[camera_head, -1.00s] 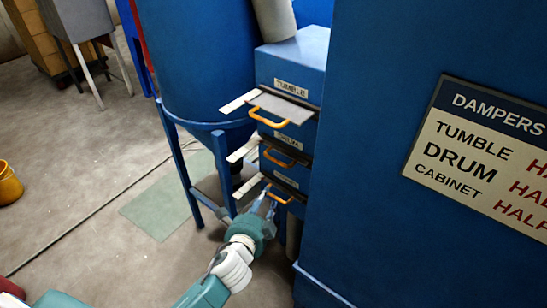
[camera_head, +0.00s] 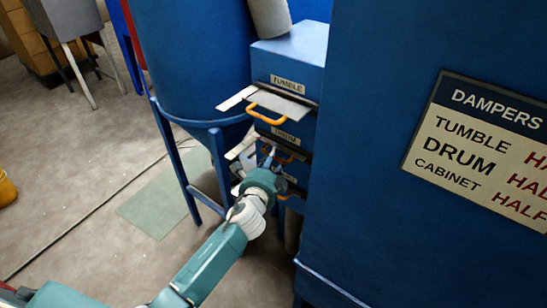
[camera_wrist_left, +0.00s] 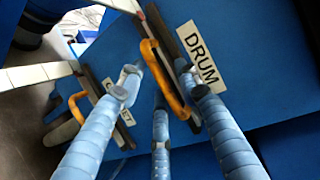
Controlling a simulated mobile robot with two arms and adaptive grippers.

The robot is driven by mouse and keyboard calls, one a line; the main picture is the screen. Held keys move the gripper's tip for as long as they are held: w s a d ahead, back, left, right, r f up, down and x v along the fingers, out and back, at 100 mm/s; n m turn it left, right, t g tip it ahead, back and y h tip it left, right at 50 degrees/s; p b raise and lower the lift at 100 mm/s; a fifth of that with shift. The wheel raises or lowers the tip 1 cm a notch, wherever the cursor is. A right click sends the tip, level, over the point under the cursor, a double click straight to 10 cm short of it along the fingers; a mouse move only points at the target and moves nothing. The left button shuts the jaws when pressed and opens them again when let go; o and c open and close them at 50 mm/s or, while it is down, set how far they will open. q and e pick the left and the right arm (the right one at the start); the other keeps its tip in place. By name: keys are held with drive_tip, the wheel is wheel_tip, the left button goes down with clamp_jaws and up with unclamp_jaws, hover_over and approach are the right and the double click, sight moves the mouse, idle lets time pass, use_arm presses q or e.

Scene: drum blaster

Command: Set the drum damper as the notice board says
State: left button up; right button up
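The drum damper has an orange handle (camera_wrist_left: 165,80) beside its DRUM label (camera_wrist_left: 202,58). In the head view, my left gripper (camera_head: 268,158) partly covers this handle. In the left wrist view, the left gripper (camera_wrist_left: 158,90) is open, its fingers spread on both sides of the handle; contact is unclear. The tumble damper handle (camera_head: 266,107) stands out above with its grey plate (camera_head: 283,104). The cabinet damper handle (camera_wrist_left: 76,108) is lower. The notice board (camera_head: 480,150) lists TUMBLE, DRUM and CABINET; CABINET reads HALF, the upper two settings are cut off. My right gripper is out of view.
A large blue panel (camera_head: 380,60) stands right of the dampers. A blue drum on legs (camera_head: 203,60) stands to the left, with a leg (camera_head: 176,160) near my arm. A yellow bucket (camera_head: 5,188) is at the left edge. Floor (camera_head: 90,170) at left is mostly clear.

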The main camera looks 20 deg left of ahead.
use_arm(q)
clamp_jaws()
drive_tip(key=shift+s+a+p, duration=0.2)
drive_tip(key=shift+s+a, duration=0.1)
drive_tip(key=shift+s, duration=0.5)
drive_tip(key=shift+s+a+p, duration=0.2)
drive_tip(key=shift+s+a, duration=0.1)
drive_tip(key=shift+s, duration=0.5)
drive_tip(key=shift+s+a+p, duration=0.2)
drive_tip(key=shift+s+a, duration=0.1)
drive_tip(key=shift+s, duration=0.5)
unclamp_jaws()
drive_tip(key=shift+w, duration=0.1)
drive_tip(key=s+r, duration=0.2)
drive_tip(key=s, duration=0.9)
drive_tip(key=shift+s+d, duration=0.35)
drive_tip(key=shift+s, duration=0.05)
